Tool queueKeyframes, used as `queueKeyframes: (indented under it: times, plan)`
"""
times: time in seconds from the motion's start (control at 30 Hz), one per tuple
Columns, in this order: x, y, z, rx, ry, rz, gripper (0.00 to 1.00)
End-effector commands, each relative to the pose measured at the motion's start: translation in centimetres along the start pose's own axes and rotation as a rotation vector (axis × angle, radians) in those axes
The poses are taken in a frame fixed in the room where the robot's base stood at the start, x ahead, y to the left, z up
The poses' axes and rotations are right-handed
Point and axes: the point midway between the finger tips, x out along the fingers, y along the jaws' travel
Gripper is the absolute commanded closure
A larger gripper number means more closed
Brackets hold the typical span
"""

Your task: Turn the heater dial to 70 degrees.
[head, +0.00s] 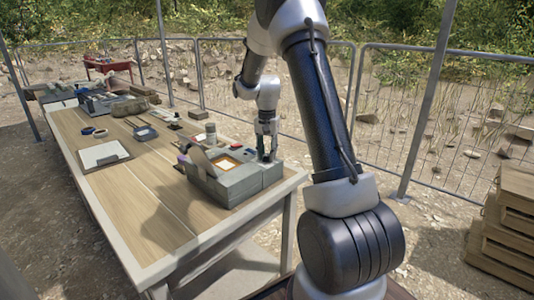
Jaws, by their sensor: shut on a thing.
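A grey box-shaped unit (238,186), which looks like the heater, stands on the near right end of the wooden table. It has an orange-framed pale window (225,163) on top and a tilted lid at its left. My gripper (267,157) points straight down at the right part of the unit's top, with its fingers shut at the heater dial there. The dial itself is hidden by the fingers or too small to make out. Its marks and its setting cannot be read.
The long wooden table (148,205) holds a clipboard (103,155), tape rolls, small tools and grey boxes toward the far end. Its near left part is bare. A wire fence (465,110) runs behind. Wooden crates (508,235) are stacked at the right.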

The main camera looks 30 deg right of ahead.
Motion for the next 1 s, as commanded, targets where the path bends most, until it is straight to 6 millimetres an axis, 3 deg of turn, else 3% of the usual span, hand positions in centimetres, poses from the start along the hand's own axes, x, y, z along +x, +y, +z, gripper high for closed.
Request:
queueKeyframes:
  times: [0.4, 0.9, 0.93, 1.0]
  plan:
    - [-0.01, -0.02, -0.03, 0.158, 0.001, -0.001, 0.95]
    - [-0.01, -0.02, -0.02, 0.173, 0.001, -0.001, 0.95]
    - [-0.01, -0.02, -0.02, 0.173, 0.001, -0.001, 0.66]
    - [-0.01, -0.02, -0.02, 0.173, 0.001, -0.001, 0.53]
